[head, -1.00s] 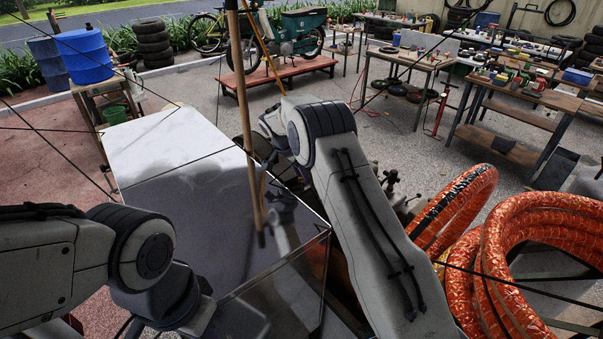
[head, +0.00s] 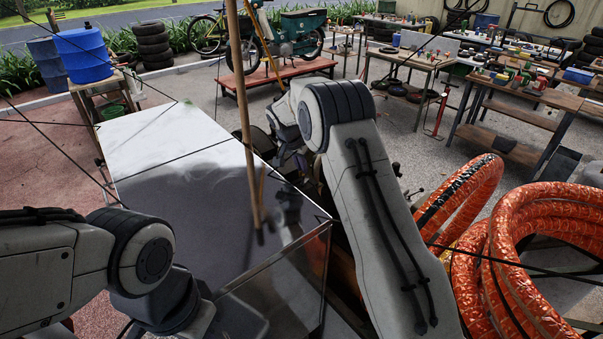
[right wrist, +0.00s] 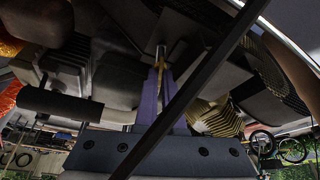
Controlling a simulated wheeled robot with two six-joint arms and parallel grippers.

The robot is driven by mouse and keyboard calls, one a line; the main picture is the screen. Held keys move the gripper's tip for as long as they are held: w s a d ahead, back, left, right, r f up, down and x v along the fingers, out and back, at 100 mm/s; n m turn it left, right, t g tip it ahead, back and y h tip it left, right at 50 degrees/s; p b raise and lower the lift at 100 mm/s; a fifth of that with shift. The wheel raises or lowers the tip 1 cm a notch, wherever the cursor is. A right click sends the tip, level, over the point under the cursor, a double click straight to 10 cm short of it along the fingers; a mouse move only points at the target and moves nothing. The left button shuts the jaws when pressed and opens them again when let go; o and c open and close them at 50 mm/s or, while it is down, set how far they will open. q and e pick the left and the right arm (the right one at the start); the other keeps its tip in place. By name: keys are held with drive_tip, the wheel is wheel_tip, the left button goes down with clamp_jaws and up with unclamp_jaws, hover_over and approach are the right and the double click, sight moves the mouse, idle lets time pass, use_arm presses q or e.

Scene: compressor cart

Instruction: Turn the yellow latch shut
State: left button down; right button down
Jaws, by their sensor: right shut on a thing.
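The yellow latch (right wrist: 160,73) shows as a small yellow piece in the middle of the right wrist view. My right gripper (right wrist: 161,82) is shut on it, with a purple-grey finger on each side. The fingers and a dark diagonal bar hide part of the latch, so its exact angle is hard to tell. In the head view my right arm reaches down past the right side of the grey metal cover (head: 190,185), and its forearm hides the latch. My left arm is at the lower left of the head view, and its gripper is out of the picture.
Orange hose coils (head: 540,225) lie at the right. Workbenches (head: 535,95) and a red stand (head: 275,75) with a motorbike are farther back.

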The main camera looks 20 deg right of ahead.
drive_tip(key=n, duration=0.1)
drive_tip(key=n+y+b, duration=0.1)
drive_tip(key=shift+s+d+f+n+t, duration=0.2)
drive_tip(key=shift+n+t, duration=0.1)
drive_tip(key=shift+n, duration=0.1)
drive_tip(key=n+y, duration=0.1)
drive_tip(key=n, duration=0.1)
drive_tip(key=n+y, duration=0.1)
drive_tip(key=n, duration=0.2)
drive_tip(key=shift+d+t, duration=0.1)
drive_tip(key=shift+t, duration=0.3)
drive_tip(key=n+y, duration=0.1)
drive_tip(key=n, duration=0.2)
drive_tip(key=shift+f, duration=0.1)
drive_tip(key=shift+d+n+y+b, duration=0.1)
drive_tip(key=shift+n+y+b, duration=0.5)
drive_tip(key=shift+n+b, duration=0.7)
drive_tip(key=shift+n, duration=0.4)
drive_tip(key=c, duration=1)
unclamp_jaws()
drive_tip(key=shift+f, duration=0.1)
drive_tip(key=shift+r, duration=0.2)
